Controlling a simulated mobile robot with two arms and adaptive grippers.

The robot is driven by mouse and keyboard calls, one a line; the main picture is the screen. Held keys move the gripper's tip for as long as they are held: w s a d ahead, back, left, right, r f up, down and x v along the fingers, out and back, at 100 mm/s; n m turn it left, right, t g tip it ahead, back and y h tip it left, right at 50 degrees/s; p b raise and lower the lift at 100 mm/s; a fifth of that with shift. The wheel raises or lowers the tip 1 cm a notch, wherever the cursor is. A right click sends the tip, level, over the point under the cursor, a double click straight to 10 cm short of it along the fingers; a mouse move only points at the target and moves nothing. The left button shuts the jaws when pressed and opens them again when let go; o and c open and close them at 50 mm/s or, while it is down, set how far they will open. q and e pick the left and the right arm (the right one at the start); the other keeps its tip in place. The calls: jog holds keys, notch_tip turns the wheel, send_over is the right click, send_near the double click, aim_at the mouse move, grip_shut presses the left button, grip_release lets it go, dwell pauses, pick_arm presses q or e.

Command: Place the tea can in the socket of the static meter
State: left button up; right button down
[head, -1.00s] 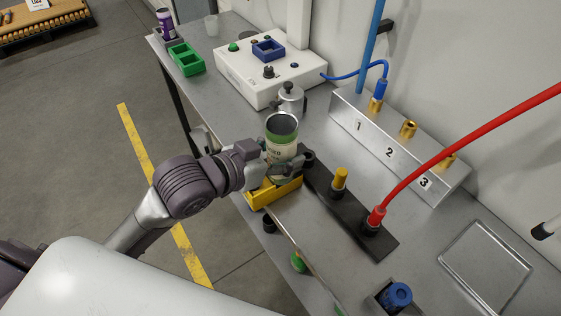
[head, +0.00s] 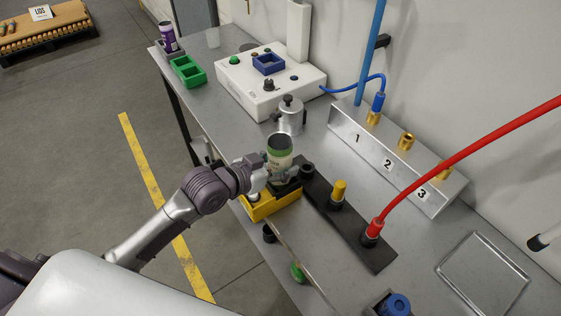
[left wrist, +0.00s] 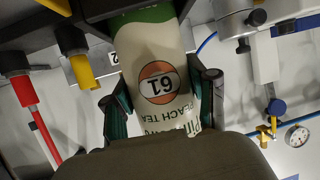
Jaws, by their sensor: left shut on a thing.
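The tea can (head: 279,157) is white with a green band near its open dark top, and it is upright in the head view. My left gripper (head: 272,177) is shut around its lower part, just above or at a yellow block (head: 272,207); I cannot tell whether the can touches the block. In the left wrist view the can (left wrist: 155,80) shows upside down, with "61" and "peach tea" on its label, between both fingers (left wrist: 160,105). The static meter (head: 262,92) is a white box farther back, with an empty-looking blue square socket (head: 268,63) on top.
A metal pot (head: 290,116) stands between the can and the meter. A black strip with plugs (head: 352,225) and a numbered metal panel (head: 385,165) are to the right. A green double holder (head: 187,71) and a purple can (head: 168,38) are at the far left.

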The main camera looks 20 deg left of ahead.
pick_arm(q)
jog(key=shift+f, duration=0.15)
jog(key=o, duration=0.7)
jog(key=shift+o, duration=0.2)
jog(key=shift+r, duration=0.25)
jog(key=b+v, duration=0.2)
jog(key=v, duration=1)
